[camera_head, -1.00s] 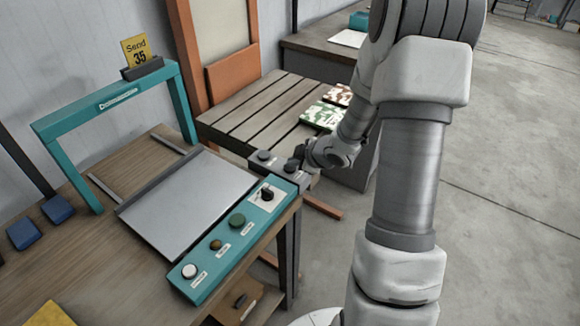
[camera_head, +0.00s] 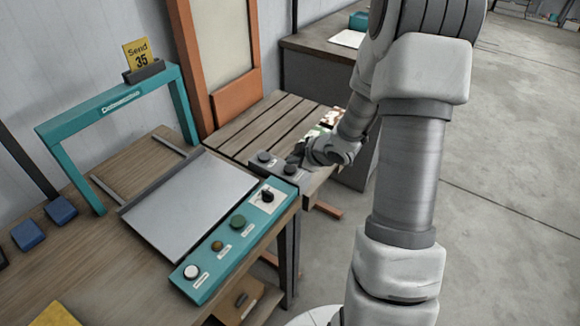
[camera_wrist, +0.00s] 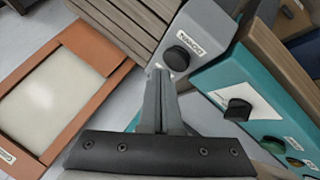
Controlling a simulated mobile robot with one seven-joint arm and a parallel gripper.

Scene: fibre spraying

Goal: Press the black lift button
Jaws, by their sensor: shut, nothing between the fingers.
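A grey control box at the slatted table's front corner carries two round black buttons, a left one (camera_head: 264,157) and a right one (camera_head: 291,169). I cannot read which is the lift button. My gripper (camera_head: 293,157) is shut and empty, close behind the right button in the head view; I cannot tell whether they touch. In the wrist view the gripper's shut fingertips (camera_wrist: 160,73) point at a black button (camera_wrist: 176,58) on the grey box (camera_wrist: 206,30), just short of it in the picture. The label beside that button is upside down and unclear.
A teal panel (camera_head: 209,262) with a black knob (camera_head: 267,195) and several buttons stands close by on the wooden bench. The slatted table (camera_head: 245,140) lies behind the grey box, with patterned boards partly hidden by my arm. An orange frame (camera_head: 235,95) stands at the back.

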